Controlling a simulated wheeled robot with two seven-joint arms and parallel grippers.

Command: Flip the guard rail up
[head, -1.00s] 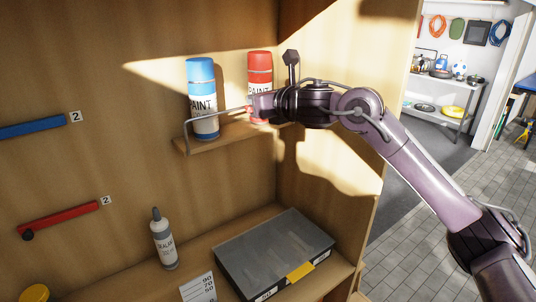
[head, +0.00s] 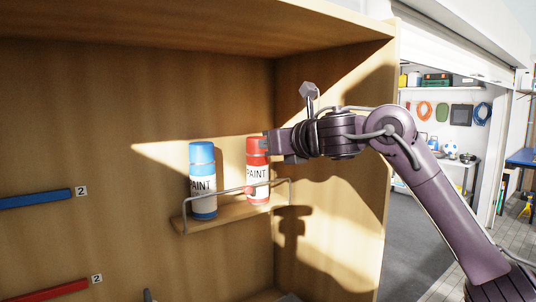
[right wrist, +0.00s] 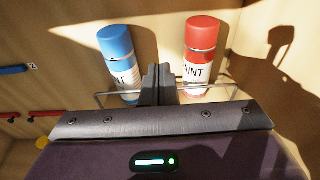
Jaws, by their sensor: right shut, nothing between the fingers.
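The guard rail (head: 228,191) is a thin grey wire bar on a small wooden shelf (head: 240,212). It stands raised, its bar crossing in front of a blue paint can (head: 203,183) and a red paint can (head: 257,180). My right gripper (head: 267,145) is shut and empty, near the top of the red can and above the rail in the head view. In the right wrist view its fingers (right wrist: 157,84) show between the two cans and hide the middle of the rail (right wrist: 112,94). My left gripper is not in view.
The cabinet's right side wall (head: 335,190) stands close beside the shelf and my right arm. A blue bar (head: 35,198) and a red bar (head: 45,290) are on the back panel at left. The space in front of the panel left of the shelf looks clear.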

